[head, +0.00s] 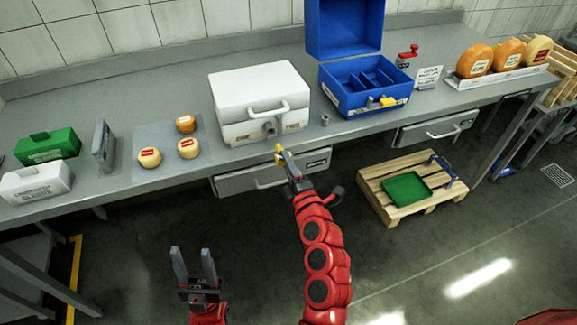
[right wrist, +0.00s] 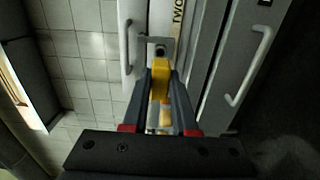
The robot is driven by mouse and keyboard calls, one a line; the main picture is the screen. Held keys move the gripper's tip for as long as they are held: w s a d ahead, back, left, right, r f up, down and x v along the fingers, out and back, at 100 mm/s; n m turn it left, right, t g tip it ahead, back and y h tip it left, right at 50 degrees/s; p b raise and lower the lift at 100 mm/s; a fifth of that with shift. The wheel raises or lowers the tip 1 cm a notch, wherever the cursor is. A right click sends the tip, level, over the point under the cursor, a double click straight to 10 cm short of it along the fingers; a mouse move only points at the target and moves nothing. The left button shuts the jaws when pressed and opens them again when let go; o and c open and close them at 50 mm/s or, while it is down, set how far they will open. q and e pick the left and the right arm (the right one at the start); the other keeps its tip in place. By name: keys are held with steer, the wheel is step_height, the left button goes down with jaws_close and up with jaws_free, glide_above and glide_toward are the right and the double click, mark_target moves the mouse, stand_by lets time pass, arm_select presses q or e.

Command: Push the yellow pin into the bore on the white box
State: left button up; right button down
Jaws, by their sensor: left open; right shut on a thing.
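The white box (head: 240,92) stands on the bench with its handle facing me. The grey fitting with the dark bore (head: 270,127) is low on its front; the bore also shows in the right wrist view (right wrist: 161,49). My right gripper (head: 284,156) is shut on the yellow pin (right wrist: 160,77), in front of and below the box. In the right wrist view the pin points toward the bore, and its tip appears just short of it; the exact gap is hard to tell. My left gripper (head: 193,254) is open and empty, low above the floor.
An open blue toolbox (head: 345,103) stands right of the white box, with a small grey cylinder (head: 325,120) between them. Small cheeses (head: 149,157) lie to the left. Drawers (head: 240,182) sit under the bench edge. A wooden pallet (head: 385,202) is on the floor.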

mark_target(280, 148)
steer(key=shift+x, duration=2.4)
steer(key=shift+b, duration=0.75)
steer(key=shift+b+x, duration=0.4)
steer(key=shift+x, duration=1.3)
steer(key=shift+s+f, duration=0.1)
steer(key=shift+s, duration=0.05)
steer(key=shift+v, duration=1.35)
steer(key=shift+b, duration=0.8)
steer(key=shift+w+a, duration=0.1)
steer(key=shift+w, duration=0.25)
stand_by(0.5)
